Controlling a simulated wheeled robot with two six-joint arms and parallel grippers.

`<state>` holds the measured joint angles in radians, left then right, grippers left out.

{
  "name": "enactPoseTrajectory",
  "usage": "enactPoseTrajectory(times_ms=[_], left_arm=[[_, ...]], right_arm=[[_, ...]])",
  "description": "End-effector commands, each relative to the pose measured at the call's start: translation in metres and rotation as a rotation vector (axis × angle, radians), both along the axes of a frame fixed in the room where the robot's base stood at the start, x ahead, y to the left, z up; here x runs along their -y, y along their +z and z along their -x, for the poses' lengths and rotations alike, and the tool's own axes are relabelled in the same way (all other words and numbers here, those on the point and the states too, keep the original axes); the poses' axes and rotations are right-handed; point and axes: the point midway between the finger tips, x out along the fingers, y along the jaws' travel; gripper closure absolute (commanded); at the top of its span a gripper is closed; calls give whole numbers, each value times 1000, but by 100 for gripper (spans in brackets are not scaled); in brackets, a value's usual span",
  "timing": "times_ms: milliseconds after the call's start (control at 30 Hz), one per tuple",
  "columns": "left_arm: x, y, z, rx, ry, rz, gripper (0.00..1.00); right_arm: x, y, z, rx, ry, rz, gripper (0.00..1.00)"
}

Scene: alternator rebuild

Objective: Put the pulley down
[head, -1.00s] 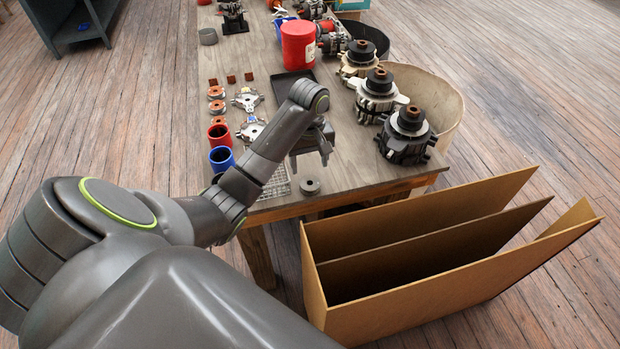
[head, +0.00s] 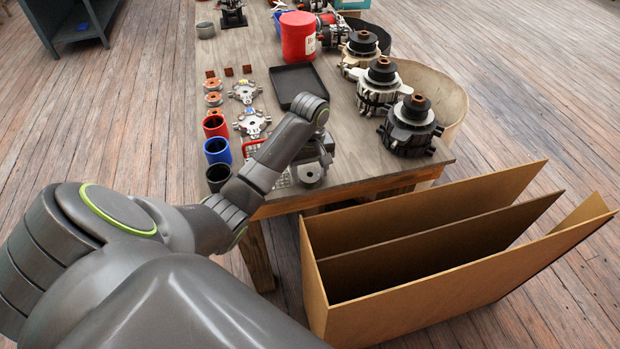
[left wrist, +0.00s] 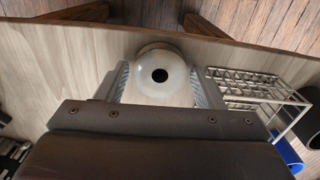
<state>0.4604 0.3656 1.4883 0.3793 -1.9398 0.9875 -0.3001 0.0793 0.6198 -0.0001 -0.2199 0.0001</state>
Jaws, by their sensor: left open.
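The pulley (head: 310,173), a small light-grey disc with a dark centre hole, stands on the table near its front edge. It shows clearly in the left wrist view (left wrist: 160,76). My left gripper (head: 313,163) is down at the pulley with its jaws open. In the left wrist view its two fingers (left wrist: 160,88) stand on either side of the pulley, seemingly with gaps. Part of the pulley's far side is hidden by the gripper in the head view. My right gripper is in neither view.
A wire rack (left wrist: 262,95) stands just beside the gripper. Red, blue and black cups (head: 217,150) line the table's left edge. Several alternators (head: 411,128) stand at the right. A black tray (head: 322,84) lies behind. A divided cardboard box (head: 440,290) is below the table's front.

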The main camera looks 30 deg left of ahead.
Motion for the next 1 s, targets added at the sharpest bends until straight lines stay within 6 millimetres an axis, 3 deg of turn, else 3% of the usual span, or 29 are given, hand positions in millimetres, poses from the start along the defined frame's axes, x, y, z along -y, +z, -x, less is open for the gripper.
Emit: enactPoseTrajectory(times_ms=[133,467,767,967,1000], left_arm=[[0,0,0,0,0,0,40],[0,1,0,1,0,0,82],[0,5,-1,2,-1,-1,83],[-1,29,-2,7,-1,-2,83],[0,36,-1,2,0,-1,83]], right_arm=[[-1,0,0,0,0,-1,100],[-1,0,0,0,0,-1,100],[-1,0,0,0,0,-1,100],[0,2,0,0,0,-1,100],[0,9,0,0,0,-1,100]])
